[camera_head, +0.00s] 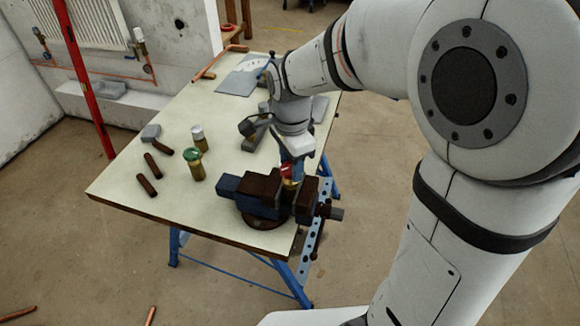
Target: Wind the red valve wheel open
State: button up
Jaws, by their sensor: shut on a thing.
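The red valve wheel (286,170) shows as a small red patch above the jaws of the dark bench vise (262,192), at the front right of the workbench. A small brass-coloured part shows beside the red, at the vise jaws. My gripper (289,163) points down from above and is shut on the red wheel. The fingers hide most of the wheel, so how far it is turned cannot be told.
A green-capped brass valve (193,160) and a white-capped one (198,137) stand left on the workbench (170,205). A hammer (153,136) and brown-handled pieces (146,185) lie further left. A red upright (88,80) stands beyond the bench.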

jog(key=n, duration=0.5)
jog(key=shift+s+f, duration=0.1)
jog(key=shift+f, duration=0.05)
jog(key=n, duration=0.8)
jog(key=shift+f, duration=0.1)
jog(key=n, duration=0.4)
jog(key=o, duration=1)
